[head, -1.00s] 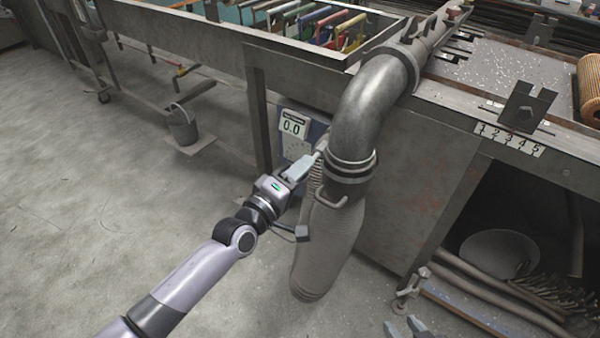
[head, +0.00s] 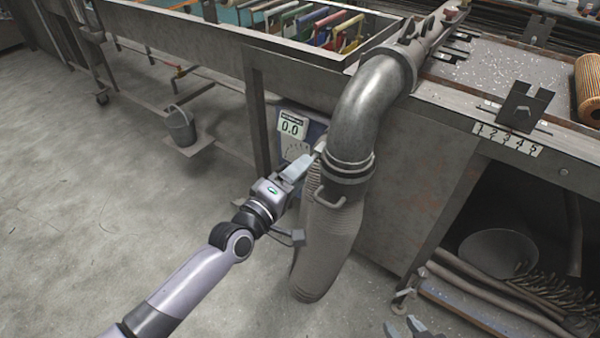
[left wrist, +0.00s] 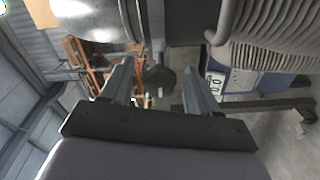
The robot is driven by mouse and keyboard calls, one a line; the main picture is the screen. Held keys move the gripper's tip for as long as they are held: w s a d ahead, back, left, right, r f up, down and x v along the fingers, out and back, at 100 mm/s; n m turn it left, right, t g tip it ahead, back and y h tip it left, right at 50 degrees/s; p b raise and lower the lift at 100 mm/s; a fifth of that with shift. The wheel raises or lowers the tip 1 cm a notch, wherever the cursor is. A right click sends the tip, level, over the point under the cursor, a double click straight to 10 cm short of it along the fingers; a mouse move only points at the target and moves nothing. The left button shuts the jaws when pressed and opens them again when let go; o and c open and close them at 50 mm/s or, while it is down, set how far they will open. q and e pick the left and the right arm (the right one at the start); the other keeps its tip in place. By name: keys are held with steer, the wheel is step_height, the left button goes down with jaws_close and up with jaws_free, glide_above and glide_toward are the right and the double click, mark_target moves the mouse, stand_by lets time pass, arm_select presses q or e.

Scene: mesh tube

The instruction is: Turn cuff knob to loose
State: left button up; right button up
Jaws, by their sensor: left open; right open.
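The cuff (head: 348,168) is a dark banded ring at the lower end of a bent steel pipe (head: 368,105), with a ribbed mesh sleeve (head: 328,240) hanging below it. My left gripper (head: 314,154) is at the left side of the cuff. In the left wrist view, the dark cuff knob (left wrist: 160,78) shows between the two open, spread fingers of the left gripper (left wrist: 157,85); I see gaps on both sides. In the head view the knob is hidden behind the gripper. Two fingertips of my right gripper (head: 404,328) show at the bottom edge, apart and empty.
A gauge panel reading 0.0 (head: 291,127) is behind my left gripper. A metal bench with a numbered strip (head: 508,140) is at the right, a bowl (head: 497,254) and pipes below it. A bucket (head: 182,126) stands at the left.

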arm_select(q)
steer(key=v, duration=0.6)
steer(key=shift+s, duration=0.2)
steer(key=shift+a, duration=0.15)
steer(key=s+a+f+m+g+y+p, duration=0.1)
steer(key=s+a+f+m+g+y, duration=0.1)
steer(key=s+a+f+m+y, duration=0.2)
steer(key=s+a+f+m+g+y+p, duration=0.1)
steer(key=s+a+f+m+y, duration=0.3)
steer(key=s+a+f, duration=0.7)
steer(key=s+a+m+g, duration=0.1)
steer(key=s+m, duration=0.1)
steer(key=s, duration=0.3)
steer(key=shift+s+a, duration=0.1)
steer(key=shift+a, duration=0.05)
